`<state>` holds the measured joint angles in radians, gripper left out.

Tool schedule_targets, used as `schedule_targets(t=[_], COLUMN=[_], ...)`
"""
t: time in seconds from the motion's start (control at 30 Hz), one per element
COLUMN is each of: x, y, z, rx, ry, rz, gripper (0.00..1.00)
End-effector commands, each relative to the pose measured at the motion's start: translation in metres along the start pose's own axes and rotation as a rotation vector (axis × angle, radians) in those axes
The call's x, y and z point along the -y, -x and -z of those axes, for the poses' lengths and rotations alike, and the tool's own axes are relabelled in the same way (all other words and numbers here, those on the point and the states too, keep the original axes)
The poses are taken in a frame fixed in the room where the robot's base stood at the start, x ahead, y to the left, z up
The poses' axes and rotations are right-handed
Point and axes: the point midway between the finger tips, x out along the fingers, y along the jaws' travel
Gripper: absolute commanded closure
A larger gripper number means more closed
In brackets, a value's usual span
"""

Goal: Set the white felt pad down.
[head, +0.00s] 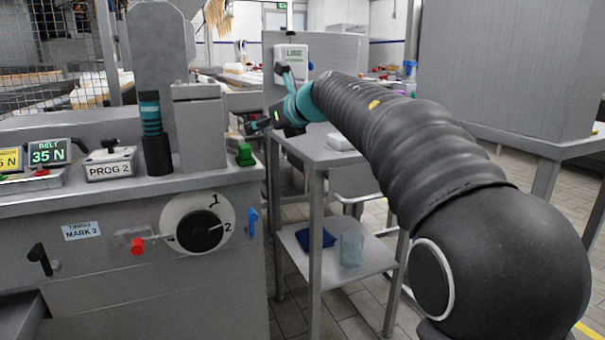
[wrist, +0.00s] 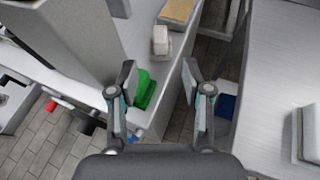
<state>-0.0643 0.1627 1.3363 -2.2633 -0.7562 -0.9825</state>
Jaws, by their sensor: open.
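My gripper (wrist: 158,82) is open, with nothing between its fingers in the wrist view. In the head view my gripper (head: 264,122) is small and partly hidden, over the gap between the machine and the steel cart. A flat white pad-like piece (head: 341,141) lies on the cart top (head: 308,147), apart from my gripper. A white piece also shows at the right edge of the wrist view (wrist: 308,132). A small whitish block (wrist: 161,40) stands on the machine's top beyond my fingers. I cannot tell for certain which is the felt pad.
A green block (head: 245,155) sits at the machine's corner; it shows below my fingers in the wrist view (wrist: 144,90). A tan piece (wrist: 176,11) lies beyond. The cart's lower shelf holds a blue item (head: 315,237) and a clear container (head: 352,248). Bare cart top (wrist: 262,110) is free.

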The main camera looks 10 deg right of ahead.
Motion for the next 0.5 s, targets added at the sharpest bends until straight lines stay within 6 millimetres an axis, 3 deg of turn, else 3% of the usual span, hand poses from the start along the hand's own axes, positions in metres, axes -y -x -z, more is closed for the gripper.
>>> schedule_targets(t=[0.27,0.37,0.5], x=[-0.001,-0.003,0.003], y=[0.006,0.022,0.063], z=[-0.006,-0.019,-0.037], rx=[0.033,0.122,0.319], ry=[-0.044,-0.173,-0.505], rz=[0.009,0.033,0.095], gripper=[0.51,0.51,0.51])
